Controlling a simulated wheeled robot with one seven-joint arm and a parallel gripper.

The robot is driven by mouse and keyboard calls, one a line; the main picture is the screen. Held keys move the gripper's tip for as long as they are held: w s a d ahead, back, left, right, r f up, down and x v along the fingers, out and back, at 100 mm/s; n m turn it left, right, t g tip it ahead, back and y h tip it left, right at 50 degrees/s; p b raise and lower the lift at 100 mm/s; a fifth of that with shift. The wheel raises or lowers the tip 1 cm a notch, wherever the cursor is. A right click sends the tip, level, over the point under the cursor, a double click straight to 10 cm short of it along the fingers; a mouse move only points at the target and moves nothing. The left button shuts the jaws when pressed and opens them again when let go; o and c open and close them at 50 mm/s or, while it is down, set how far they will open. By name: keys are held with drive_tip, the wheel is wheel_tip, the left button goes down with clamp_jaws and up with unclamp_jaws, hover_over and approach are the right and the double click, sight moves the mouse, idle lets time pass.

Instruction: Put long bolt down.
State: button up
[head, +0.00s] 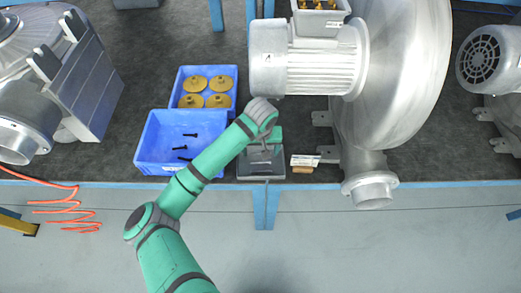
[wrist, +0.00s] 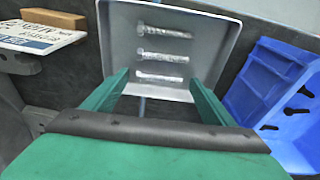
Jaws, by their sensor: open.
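A grey metal tray (wrist: 215,45) holds three silver bolts lying side by side: a far bolt (wrist: 163,31), a middle bolt (wrist: 163,57) and a near bolt (wrist: 160,77). They look similar in length, so I cannot tell which is the long bolt. My gripper (wrist: 158,80) is open, its green fingers apart over the tray's near side. The near bolt appears between the fingertips, and nothing is visibly gripped. In the head view the tray (head: 262,176) sits at the bench's front edge, partly hidden by my gripper (head: 268,143).
A blue bin (head: 147,146) with black bolts stands left of the tray; it also shows in the wrist view (wrist: 262,72). Behind it, another blue bin (head: 208,73) holds yellow flanged parts. A white label card (head: 305,160) and a large blower (head: 385,120) are to the right.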

wheel_tip(320, 180, up, 12)
drive_tip(key=s, duration=0.1)
drive_tip(key=shift+s, duration=0.4)
